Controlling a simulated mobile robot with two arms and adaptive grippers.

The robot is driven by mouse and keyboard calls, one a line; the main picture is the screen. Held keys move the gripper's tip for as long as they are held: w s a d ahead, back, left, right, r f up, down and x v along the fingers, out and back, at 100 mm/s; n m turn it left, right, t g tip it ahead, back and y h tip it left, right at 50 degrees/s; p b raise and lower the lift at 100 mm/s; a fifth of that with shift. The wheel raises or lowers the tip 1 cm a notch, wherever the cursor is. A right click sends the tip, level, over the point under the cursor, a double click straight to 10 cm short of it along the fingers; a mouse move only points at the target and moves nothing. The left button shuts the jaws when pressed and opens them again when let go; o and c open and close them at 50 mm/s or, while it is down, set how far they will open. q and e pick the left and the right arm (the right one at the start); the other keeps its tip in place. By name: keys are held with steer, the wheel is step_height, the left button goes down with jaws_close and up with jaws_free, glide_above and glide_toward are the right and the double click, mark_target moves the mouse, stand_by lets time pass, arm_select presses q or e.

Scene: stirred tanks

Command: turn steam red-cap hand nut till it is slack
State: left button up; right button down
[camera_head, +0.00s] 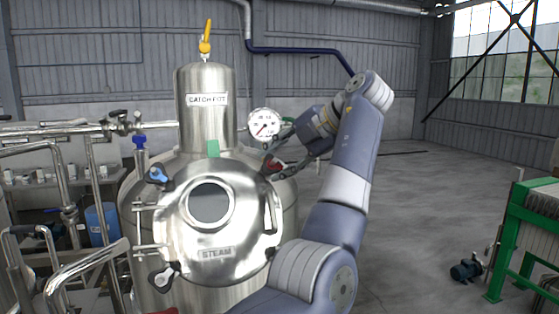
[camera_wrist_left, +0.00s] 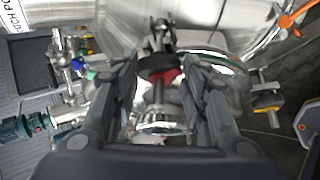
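The steam red-cap hand nut (camera_head: 273,165) is at the upper right of the round steel lid marked STEAM (camera_head: 180,235). It is dark with a red cap, partly hidden by my gripper. In the left wrist view the nut (camera_wrist_left: 166,76) lies between the two finger ends, its dark body filling the gap. My left gripper (camera_head: 277,152) reaches it from the right, and its fingers (camera_wrist_left: 160,70) appear to close on the nut from both sides. Exact finger contact is hard to see. My right gripper is in neither view.
A blue-cap hand nut (camera_head: 158,175) and a pale-cap one (camera_head: 164,276) sit on the lid's left side. A pressure gauge (camera_head: 264,124) stands just above my gripper, beside the CATCH POT vessel (camera_head: 205,80).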

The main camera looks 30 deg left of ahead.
arm_select(q)
steer(key=shift+o, duration=1.1)
steer(key=shift+r, duration=0.1)
steer(key=v, duration=0.7)
steer(key=shift+d, duration=0.2)
steer(key=shift+w, duration=0.1)
